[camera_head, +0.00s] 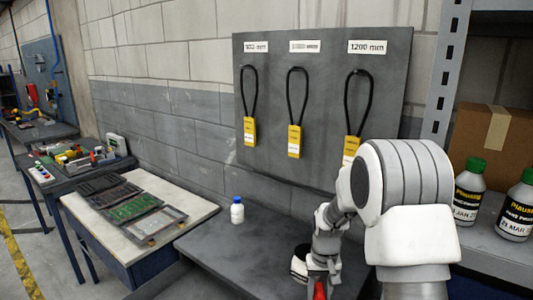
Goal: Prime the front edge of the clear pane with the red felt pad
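My gripper (316,284) is at the bottom edge of the head view, pointing down over the dark grey bench, partly hidden by my arm and cut off by the frame. A small red piece (319,291) shows at its end, which may be the red felt pad. I cannot tell whether the fingers are closed on it. No clear pane can be made out for sure.
A white bottle with a blue cap (237,211) stands on the dark bench (222,248). Green circuit boards (130,207) lie on the pale table (98,226). Yellow-tagged loops (295,140) hang on a grey board. Green-capped bottles (468,190) and a carton (497,135) stand on the right shelf.

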